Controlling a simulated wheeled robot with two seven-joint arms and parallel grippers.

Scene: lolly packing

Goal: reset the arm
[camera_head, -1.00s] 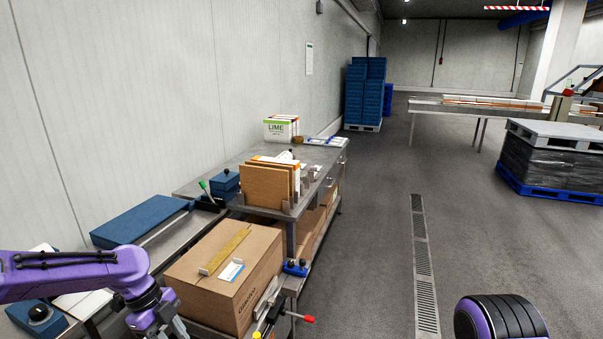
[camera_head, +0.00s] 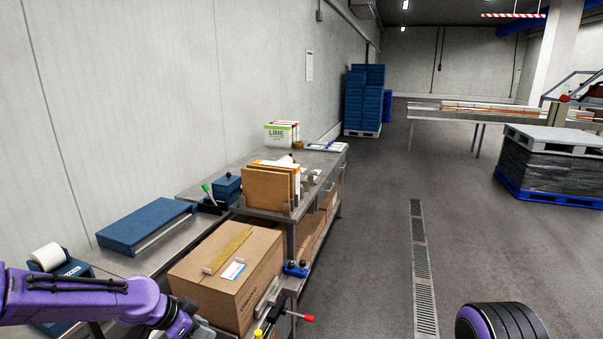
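My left arm (camera_head: 85,300) comes in from the lower left, purple with black bands. Its wrist is at the bottom edge, in front of the near left corner of a closed cardboard box. The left gripper is cut off by the bottom edge, so its fingers do not show. Of my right arm, only a black and purple rounded link (camera_head: 500,320) shows at the bottom right. The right gripper is out of view.
The cardboard box (camera_head: 222,293) sits on a steel bench beside a blue case (camera_head: 146,226). A tape roll (camera_head: 47,256) is at the left. Brown boards (camera_head: 267,189) and a LIME carton (camera_head: 279,135) stand behind.

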